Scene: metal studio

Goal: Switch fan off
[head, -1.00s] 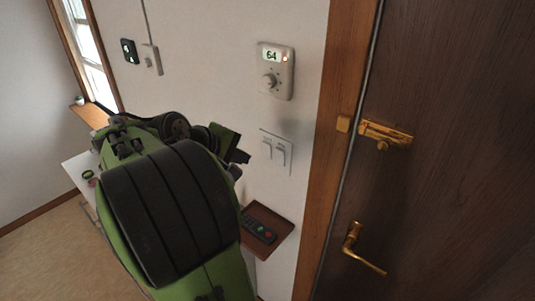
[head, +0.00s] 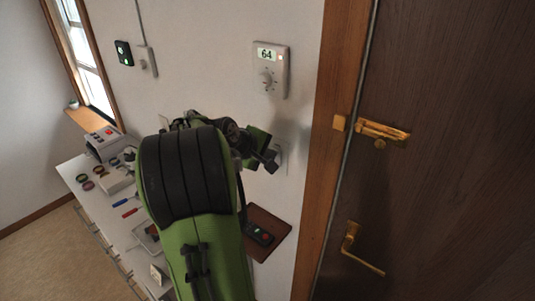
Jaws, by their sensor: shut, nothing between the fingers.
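The double switch plate (head: 284,158) is on the white wall between the thermostat and the small brown shelf. Only its right edge shows; my gripper hides the rest, including most of the rockers. I cannot read the switch positions or labels. My gripper (head: 272,163) is shut and empty, with its dark fingertips at the plate. I cannot tell whether they touch a rocker. The thermostat (head: 270,70) above reads 64, with a small pale light beside the number. No fan is in view.
A brown shelf (head: 283,228) with a remote (head: 259,234) sits below. The dark door (head: 440,190) has a brass latch (head: 383,133) and handle (head: 358,250). A white counter (head: 72,170) with tools and several small rings is at left. A black wall panel (head: 124,53) hangs further left.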

